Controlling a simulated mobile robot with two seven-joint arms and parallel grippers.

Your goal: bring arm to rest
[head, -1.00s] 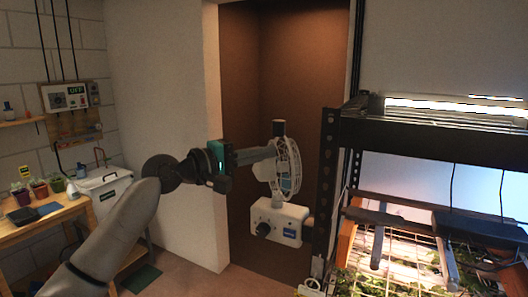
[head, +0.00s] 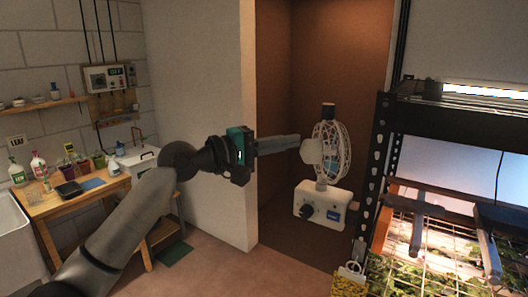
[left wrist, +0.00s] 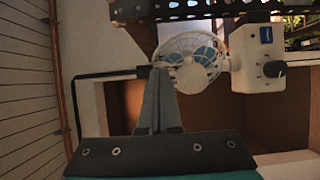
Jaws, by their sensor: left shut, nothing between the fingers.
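My left gripper (head: 292,142) reaches in from the left in the head view, held in the air in front of the brown alcove. Its fingers are shut with nothing between them. In the left wrist view the closed fingers (left wrist: 158,98) point toward the fan. My right gripper does not show in either view.
A white fan (head: 332,150) with a control box (head: 322,207) is beside the seedling rack (head: 378,165), close to my left fingertips in the picture. A wooden bench (head: 60,203) with pots and bottles stands at left. Open floor (head: 215,272) lies between.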

